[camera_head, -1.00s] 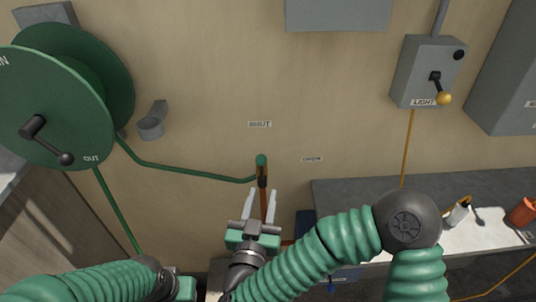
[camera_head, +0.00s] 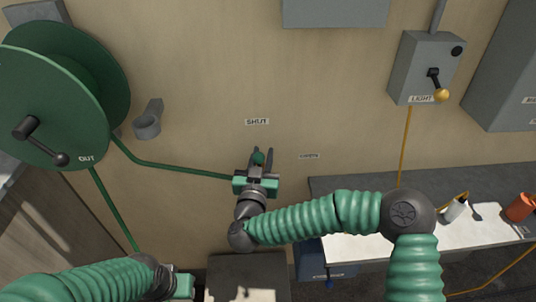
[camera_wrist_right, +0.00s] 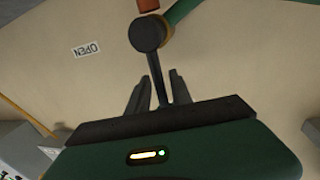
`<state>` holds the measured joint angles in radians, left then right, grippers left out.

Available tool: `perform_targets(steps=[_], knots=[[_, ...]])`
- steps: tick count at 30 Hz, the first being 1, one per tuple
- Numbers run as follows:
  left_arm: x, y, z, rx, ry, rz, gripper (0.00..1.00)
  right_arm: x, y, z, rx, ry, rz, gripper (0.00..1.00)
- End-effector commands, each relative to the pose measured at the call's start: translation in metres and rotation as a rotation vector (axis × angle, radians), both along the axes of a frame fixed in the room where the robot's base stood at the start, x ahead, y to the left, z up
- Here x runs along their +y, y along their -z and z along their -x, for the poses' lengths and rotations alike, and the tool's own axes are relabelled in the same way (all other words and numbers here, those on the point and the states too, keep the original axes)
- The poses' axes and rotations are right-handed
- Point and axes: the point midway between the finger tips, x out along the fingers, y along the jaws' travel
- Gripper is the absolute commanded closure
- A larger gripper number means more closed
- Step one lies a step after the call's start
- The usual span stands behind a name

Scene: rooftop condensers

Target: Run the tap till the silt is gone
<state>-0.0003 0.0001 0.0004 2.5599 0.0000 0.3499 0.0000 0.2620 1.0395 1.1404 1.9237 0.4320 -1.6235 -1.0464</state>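The tap (camera_head: 258,157) is on the tan wall with the green hose joining it from the left. In the right wrist view its dark lever (camera_wrist_right: 155,75) runs from a round hub down between my right fingers. My right gripper (camera_head: 259,160) is at the tap, and its open fingers (camera_wrist_right: 159,92) stand either side of the lever with small gaps. A SHUT label (camera_head: 257,121) is above the tap; an OPEN label (camera_wrist_right: 86,49) shows in the wrist view. My left gripper (camera_head: 182,286) is low in the head view, its fingers not visible. No water or silt is visible.
A green hose reel (camera_head: 60,95) with a crank is at the left, beside a grey wall hook (camera_head: 148,122). A grey LIGHT switch box (camera_head: 425,70) is at the right. A bench (camera_head: 345,188) holds a white cup (camera_head: 455,211) and an orange cup (camera_head: 519,208).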

Motion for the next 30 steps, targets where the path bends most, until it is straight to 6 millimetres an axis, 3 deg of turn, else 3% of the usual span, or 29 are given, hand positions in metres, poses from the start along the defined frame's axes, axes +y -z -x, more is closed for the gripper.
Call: perform_targets(steps=[1,6,30], knots=[[0.0001,0.0000,0.0000,0.000,0.000,0.000,0.64,0.0005,0.0000,0.0002,0.000,0.000,0.000,0.82],[0.0003,0.0000,0.0001,0.000,-0.001,0.000,0.64,-0.0005,-0.0002,0.0004,-0.001,-0.003,-0.003,1.00],[0.0002,-0.0007,0.0001,0.000,-0.001,0.000,0.64,-0.0036,-0.0061,-0.0002,-0.013,0.003,-0.005,1.00]])
